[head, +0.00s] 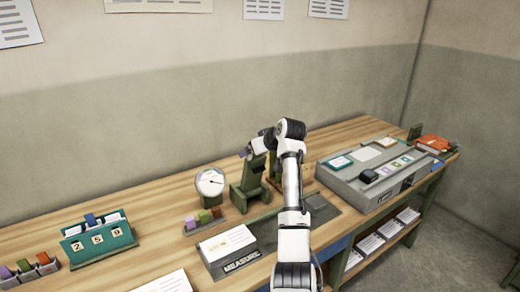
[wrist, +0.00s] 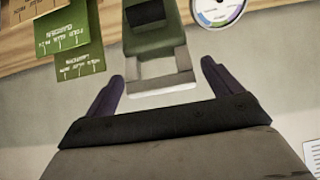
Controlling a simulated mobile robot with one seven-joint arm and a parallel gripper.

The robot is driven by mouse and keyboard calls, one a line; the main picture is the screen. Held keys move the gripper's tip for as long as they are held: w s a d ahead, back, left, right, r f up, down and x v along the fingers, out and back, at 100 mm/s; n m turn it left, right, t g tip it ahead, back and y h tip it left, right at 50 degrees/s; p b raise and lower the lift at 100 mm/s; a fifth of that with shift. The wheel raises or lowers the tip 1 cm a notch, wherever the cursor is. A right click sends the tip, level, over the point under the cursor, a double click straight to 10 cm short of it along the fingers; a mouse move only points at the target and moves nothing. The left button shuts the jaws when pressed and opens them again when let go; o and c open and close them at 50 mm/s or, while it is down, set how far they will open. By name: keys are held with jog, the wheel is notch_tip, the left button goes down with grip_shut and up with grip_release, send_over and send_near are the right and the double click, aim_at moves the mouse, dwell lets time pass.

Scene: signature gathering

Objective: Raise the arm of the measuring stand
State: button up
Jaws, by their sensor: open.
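The measuring stand (head: 240,196) is a green upright frame on the wooden bench, left of my arm in the head view. In the wrist view, a green part with a dark recess (wrist: 155,38) and a pale grey end piece (wrist: 160,88) appears to be the stand's arm. My gripper (head: 246,153) is at the top of the stand in the head view. In the wrist view my gripper (wrist: 160,85) is open, with one purple finger on each side of the pale end piece. Gaps show on both sides. My arm hides part of the stand's right side.
A round dial (head: 210,182) stands left of the stand. A MEASURE box with paper (head: 228,246), small coloured blocks (head: 203,219) and a green number holder (head: 98,238) are nearer or left. A grey console (head: 375,172) fills the right. Green printed tags (wrist: 72,38) hang close by.

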jog(key=b+v, duration=0.4)
jog(key=v, duration=0.9)
jog(key=shift+s+d+r+b, duration=0.2)
jog(key=shift+r+b, duration=0.05)
jog(key=shift+b, duration=0.15)
